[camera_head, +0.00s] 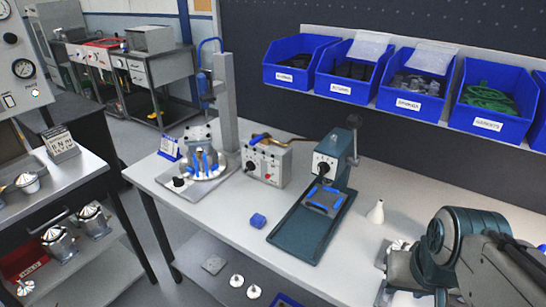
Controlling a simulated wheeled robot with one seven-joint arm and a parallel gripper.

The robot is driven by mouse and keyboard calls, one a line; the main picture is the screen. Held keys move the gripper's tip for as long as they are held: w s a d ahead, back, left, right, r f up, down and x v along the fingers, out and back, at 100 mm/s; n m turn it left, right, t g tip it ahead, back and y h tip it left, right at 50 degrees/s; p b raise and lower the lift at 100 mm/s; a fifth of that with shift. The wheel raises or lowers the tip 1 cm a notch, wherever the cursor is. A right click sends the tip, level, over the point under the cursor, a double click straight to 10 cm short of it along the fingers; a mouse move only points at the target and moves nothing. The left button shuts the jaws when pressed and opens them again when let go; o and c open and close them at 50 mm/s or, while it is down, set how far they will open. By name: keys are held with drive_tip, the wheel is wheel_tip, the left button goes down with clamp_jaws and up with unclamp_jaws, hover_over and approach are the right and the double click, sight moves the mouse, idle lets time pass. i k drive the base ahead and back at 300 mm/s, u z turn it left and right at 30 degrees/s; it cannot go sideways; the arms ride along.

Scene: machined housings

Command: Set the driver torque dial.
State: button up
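A light grey control box (266,163) stands on the bench, with a dark round knob (250,166) low on the left of its front and small red marks or buttons. I cannot read its scale or tell which way the knob points. A cable runs over its top. A tall grey column (226,100) with a blue tool (206,85) stands to its left. My arm reaches in from the lower right. My gripper (396,262) is over the bench's right part, well apart from the box, touching no knob. Its fingers are mostly hidden, so its opening is unclear.
A green press (312,218) with a lever stands between the box and my arm. A fixture holding a housing (204,160) is left. Blue bins (495,100) hang behind.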

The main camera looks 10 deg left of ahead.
sight(250, 166)
drive_tip(key=k, duration=0.5)
drive_tip(key=u, duration=1.8)
drive_tip(key=i, duration=1)
drive_tip(key=z, duration=1.8)
